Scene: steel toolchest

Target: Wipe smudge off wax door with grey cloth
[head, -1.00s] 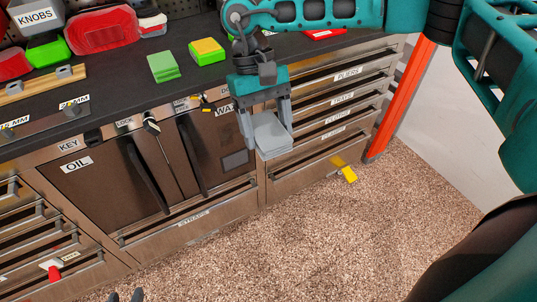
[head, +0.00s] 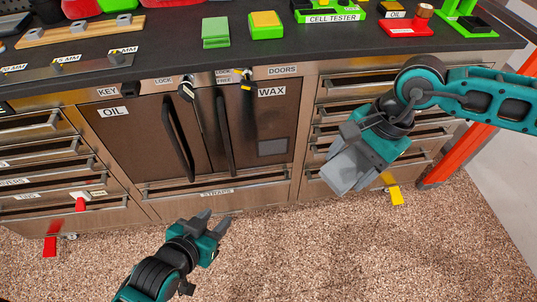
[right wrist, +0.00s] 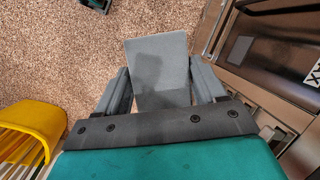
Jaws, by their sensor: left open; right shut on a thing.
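The wax door (head: 262,120) is a brown panel labelled WAX, right of the OIL door (head: 135,135); it looks closed. A greyish square smudge (head: 273,147) sits low on the wax door, and it also shows in the right wrist view (right wrist: 238,50). My right gripper (head: 350,170) is shut on the grey cloth (head: 346,177), to the right of the wax door and in front of the drawers, apart from the door. The cloth fills the space between the fingers in the right wrist view (right wrist: 160,72). My left gripper (head: 215,222) is open and empty, low over the floor.
Drawers flank the doors. A yellow tab (head: 396,195) and a red tab (head: 50,245) stick out low. Speckled floor (head: 290,260) is clear.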

